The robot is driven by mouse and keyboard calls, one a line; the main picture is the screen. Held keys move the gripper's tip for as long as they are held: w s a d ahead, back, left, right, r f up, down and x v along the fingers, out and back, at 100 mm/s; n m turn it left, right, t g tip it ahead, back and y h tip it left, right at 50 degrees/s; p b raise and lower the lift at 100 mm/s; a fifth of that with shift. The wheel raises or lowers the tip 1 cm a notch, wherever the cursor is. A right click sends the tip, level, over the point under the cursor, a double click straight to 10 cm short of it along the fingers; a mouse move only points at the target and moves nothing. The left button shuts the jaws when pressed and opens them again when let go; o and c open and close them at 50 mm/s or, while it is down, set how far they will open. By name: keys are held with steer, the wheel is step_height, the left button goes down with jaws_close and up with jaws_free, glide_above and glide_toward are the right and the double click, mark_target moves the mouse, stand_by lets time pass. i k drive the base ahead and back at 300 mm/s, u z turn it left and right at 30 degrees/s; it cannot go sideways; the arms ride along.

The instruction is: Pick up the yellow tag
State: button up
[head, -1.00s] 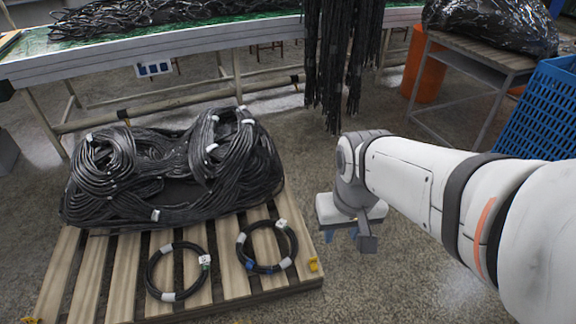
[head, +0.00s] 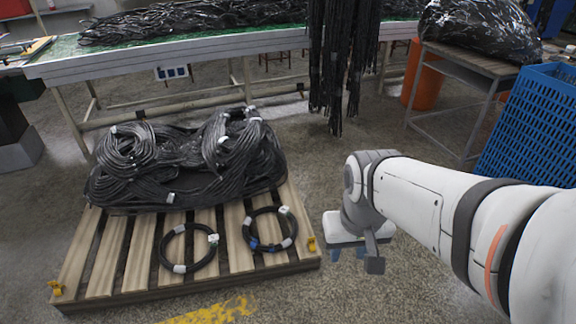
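A small yellow tag (head: 311,244) sits at the right front corner of the wooden pallet (head: 118,262). A second small yellow piece (head: 56,289) is at the pallet's left front corner. My gripper (head: 348,254) points down just right of the right-hand yellow tag, beyond the pallet's edge.
Two black hose coils (head: 188,248) (head: 270,229) and a big black hose heap (head: 190,165) lie on the pallet. Black hoses (head: 342,70) hang behind. A blue crate (head: 530,125) and side table (head: 475,62) stand right. Floor before the pallet is clear, with a yellow marking (head: 215,311).

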mark_target(311, 241)
steer(key=z, duration=0.15)
steer(key=i, duration=0.95)
steer(key=u, duration=0.05)
